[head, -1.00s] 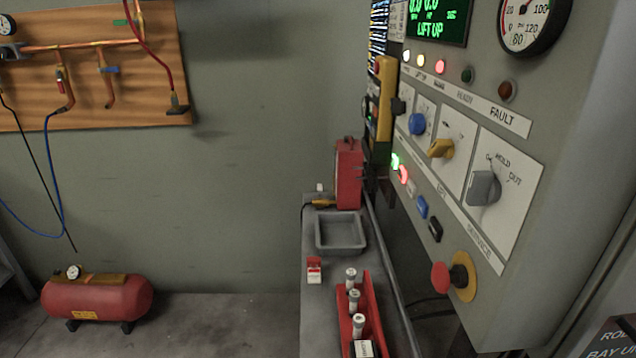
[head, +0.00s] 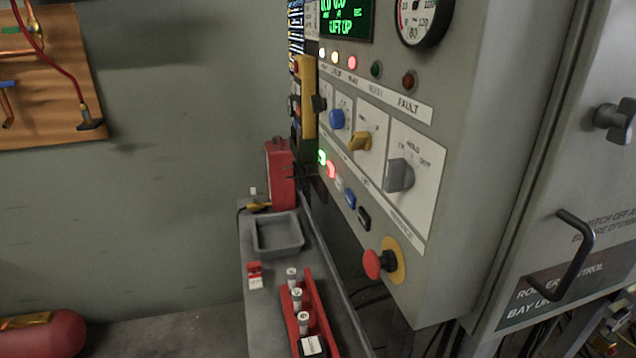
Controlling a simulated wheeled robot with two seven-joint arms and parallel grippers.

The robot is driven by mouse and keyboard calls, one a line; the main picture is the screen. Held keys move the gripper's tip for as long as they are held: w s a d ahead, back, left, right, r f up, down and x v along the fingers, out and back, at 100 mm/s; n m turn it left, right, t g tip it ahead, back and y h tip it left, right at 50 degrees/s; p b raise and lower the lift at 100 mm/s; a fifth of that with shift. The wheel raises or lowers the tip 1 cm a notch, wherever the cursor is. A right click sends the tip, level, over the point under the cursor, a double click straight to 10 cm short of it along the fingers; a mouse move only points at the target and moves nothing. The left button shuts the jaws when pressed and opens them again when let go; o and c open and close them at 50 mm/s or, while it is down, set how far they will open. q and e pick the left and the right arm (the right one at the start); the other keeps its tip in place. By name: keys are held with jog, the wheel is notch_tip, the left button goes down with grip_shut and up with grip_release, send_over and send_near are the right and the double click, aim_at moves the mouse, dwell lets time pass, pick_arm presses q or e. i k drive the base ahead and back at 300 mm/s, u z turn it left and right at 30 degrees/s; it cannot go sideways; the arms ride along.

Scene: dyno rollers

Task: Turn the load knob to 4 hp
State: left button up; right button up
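The grey control panel (head: 470,150) stands on the right in the head view, seen at a slant. It carries a row of knobs: a black one (head: 319,103) at the far end, a blue one (head: 337,119), a yellow one (head: 360,141) and a large grey one (head: 398,175) on the HOLD/OUT plate. Their small labels are mostly too blurred to read, so I cannot tell which is the load knob or its setting. The green display (head: 345,20) above reads "LIFT UP". Neither of my grippers is in view.
A red emergency button (head: 373,264) sticks out low on the panel. Below runs a narrow grey bench with a tray (head: 278,234), a red rack (head: 318,310) of several capped cylinders and a red box (head: 280,175). A cabinet door handle (head: 572,255) juts out at right.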

aim_at(337, 117)
jog(key=k, duration=0.5)
jog(key=u, duration=2.55)
jog(key=i, duration=2.3)
jog(key=z, duration=3.4)
